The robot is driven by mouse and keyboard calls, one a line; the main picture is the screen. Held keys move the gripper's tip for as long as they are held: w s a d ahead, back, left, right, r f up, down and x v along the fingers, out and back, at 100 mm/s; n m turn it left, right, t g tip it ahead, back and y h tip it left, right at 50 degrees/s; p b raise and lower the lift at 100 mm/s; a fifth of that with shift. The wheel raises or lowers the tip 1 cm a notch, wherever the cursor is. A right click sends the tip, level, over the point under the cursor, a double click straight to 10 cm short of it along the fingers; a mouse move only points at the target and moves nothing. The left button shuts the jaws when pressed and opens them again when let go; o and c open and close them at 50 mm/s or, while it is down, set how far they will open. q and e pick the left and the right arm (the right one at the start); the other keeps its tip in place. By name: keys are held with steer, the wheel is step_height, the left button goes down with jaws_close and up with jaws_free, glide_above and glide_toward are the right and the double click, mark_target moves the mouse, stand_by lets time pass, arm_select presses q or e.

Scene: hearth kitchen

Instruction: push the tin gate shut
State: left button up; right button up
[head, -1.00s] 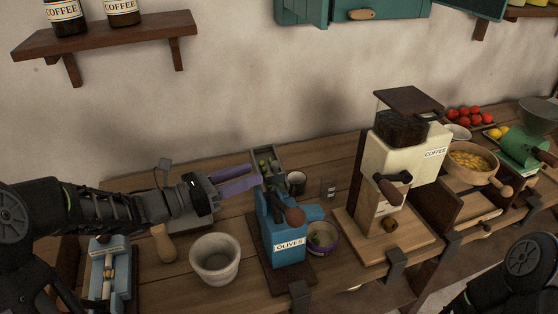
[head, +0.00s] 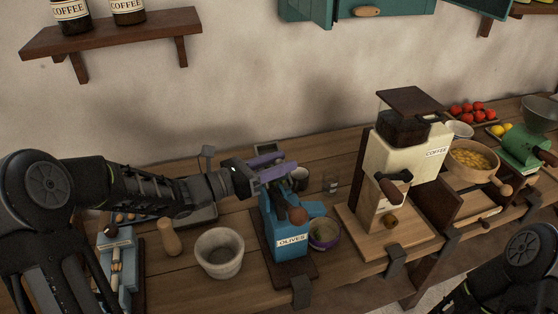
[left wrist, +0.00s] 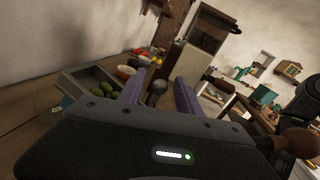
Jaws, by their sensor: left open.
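A blue hand-cranked machine labelled OLIVES (head: 291,243) stands on a dark board at the counter's middle front. A grey tin hopper (head: 268,148) holding olives is behind it, mostly hidden by my gripper. In the left wrist view the hopper's rim (left wrist: 72,82) and green olives show left of my fingers. I cannot single out the tin gate. My left gripper (head: 287,164), with purple fingers, is open above and behind the blue machine. In the left wrist view a dark round knob (left wrist: 156,91) appears between its fingers (left wrist: 160,76); contact cannot be told. My right gripper is out of view.
A stone mortar (head: 219,253) and wooden pestle (head: 169,237) stand left of the machine. The cream coffee grinder (head: 402,160) stands further right. Bare counter lies behind the machine.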

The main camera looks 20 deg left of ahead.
arm_select(q)
jaws_close()
stand_by(0.3)
stand_by(1.1)
